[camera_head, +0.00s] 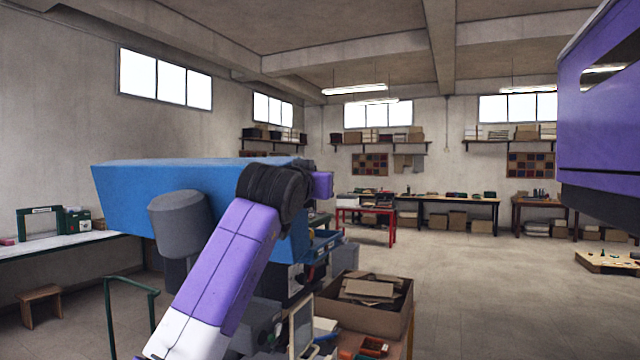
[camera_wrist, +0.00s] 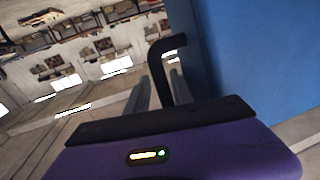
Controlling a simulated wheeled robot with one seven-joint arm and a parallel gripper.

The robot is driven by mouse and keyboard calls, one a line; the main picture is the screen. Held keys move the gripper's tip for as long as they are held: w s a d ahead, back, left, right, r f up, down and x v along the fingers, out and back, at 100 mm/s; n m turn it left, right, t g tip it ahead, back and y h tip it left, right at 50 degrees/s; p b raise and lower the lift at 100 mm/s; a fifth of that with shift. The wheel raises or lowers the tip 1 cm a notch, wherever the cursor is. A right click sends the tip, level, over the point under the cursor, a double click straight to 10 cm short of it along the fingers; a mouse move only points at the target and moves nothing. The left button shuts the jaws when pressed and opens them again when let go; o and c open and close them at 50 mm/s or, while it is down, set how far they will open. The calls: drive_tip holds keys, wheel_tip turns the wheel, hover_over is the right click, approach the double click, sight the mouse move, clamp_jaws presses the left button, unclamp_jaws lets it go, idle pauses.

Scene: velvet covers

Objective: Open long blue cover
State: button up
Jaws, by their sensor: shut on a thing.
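The long blue cover (camera_head: 135,195) stretches across the left middle of the head view, behind my raised arm. Its flat blue face also fills the right of the wrist view (camera_wrist: 260,60). A black bent handle (camera_wrist: 165,45) shows beside the blue face in the wrist view. My gripper (camera_wrist: 162,85) has its grey fingers on either side of this handle and is shut on it. In the head view my arm hides the handle and the fingertips. How far the cover stands open cannot be told.
A cardboard box (camera_head: 375,308) of dark sheets stands low at centre. A white worktable (camera_head: 60,248) and green rail (camera_head: 130,283) are at left. A large purple cover (camera_head: 605,120) hangs at upper right. The floor at right centre is mostly clear.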

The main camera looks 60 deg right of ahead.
drive_tip(key=shift+r+b+v, duration=0.1)
drive_tip(key=shift+b+v, duration=0.2)
drive_tip(key=shift+v, duration=1)
drive_tip(key=shift+r+b+v, duration=0.15)
drive_tip(key=shift+b+v, duration=0.1)
drive_tip(key=shift+v, duration=1.05)
drive_tip(key=shift+s+f, duration=0.1)
drive_tip(key=shift+s, duration=0.05)
drive_tip(key=s+a+f+b, duration=0.1)
drive_tip(key=a+f+b, duration=0.2)
drive_tip(key=a, duration=0.5)
drive_tip(key=shift+s+f, duration=0.3)
